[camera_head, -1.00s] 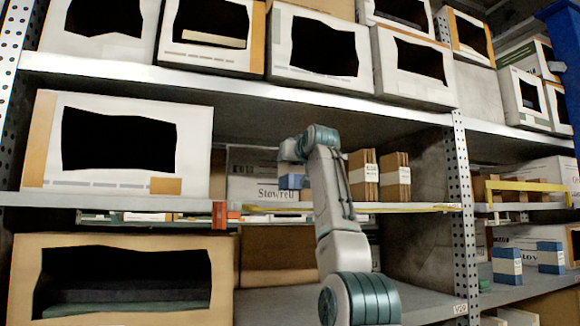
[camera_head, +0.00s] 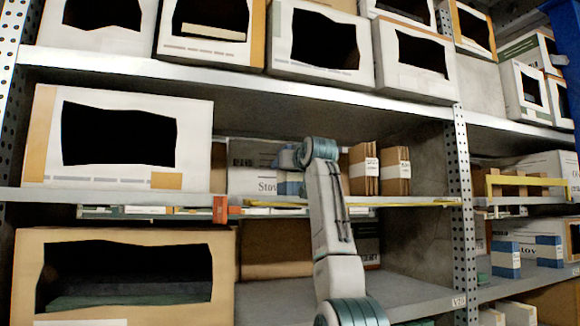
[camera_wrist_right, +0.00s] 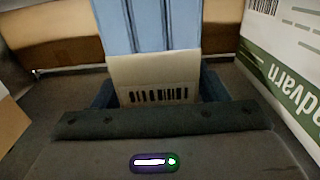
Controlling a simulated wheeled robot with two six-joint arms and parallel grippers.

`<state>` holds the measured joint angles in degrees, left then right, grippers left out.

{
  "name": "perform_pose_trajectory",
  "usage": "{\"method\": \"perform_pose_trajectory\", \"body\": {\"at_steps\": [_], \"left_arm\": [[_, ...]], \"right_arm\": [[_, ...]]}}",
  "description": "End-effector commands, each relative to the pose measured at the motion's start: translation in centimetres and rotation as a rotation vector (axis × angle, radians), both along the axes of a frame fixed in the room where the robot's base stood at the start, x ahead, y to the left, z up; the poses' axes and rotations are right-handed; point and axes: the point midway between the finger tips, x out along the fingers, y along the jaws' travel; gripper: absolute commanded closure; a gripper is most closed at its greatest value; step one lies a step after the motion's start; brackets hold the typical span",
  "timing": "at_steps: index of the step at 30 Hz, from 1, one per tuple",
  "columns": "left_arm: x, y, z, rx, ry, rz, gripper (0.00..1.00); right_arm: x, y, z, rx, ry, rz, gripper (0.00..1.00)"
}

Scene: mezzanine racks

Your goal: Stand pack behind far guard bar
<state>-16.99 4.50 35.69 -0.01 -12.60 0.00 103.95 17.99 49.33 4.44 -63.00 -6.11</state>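A blue pack with a cream barcode label (camera_wrist_right: 150,85) fills the middle of the right wrist view. My right gripper (camera_wrist_right: 160,95) has dark fingers on either side of it and appears shut on it. In the head view my right arm reaches into the middle shelf. Part of the blue pack (camera_head: 289,186) shows left of the arm, in front of a white carton; its base is hard to see. A low yellow bar (camera_head: 405,204) runs along this shelf's front edge. Another yellow guard bar (camera_head: 535,182) stands raised in the right bay. My left gripper is out of view.
The white Stowrell carton (camera_head: 246,168) stands behind my wrist. Brown packs (camera_head: 364,170) stand right of the arm. A large open-fronted box (camera_head: 194,135) takes up the shelf's left side. More blue packs (camera_head: 506,261) stand lower right. A green-and-white carton (camera_wrist_right: 285,70) is close in the wrist view.

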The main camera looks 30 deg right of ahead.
Motion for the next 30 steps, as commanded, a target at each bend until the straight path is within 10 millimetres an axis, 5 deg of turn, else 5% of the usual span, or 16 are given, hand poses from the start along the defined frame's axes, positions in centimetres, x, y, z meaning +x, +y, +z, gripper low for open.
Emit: {"method": "perform_pose_trajectory", "body": {"at_steps": [11,21,30], "left_arm": [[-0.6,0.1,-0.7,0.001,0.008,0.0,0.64],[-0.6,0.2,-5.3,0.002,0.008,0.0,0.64],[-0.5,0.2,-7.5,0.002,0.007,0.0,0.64]], "right_arm": [[-0.8,0.2,0.1,-0.001,-0.004,0.0,0.33],[-6.9,1.7,-0.2,-0.002,-0.007,0.0,0.33],[-11.1,2.7,0.1,-0.001,-0.003,0.001,0.33]]}}
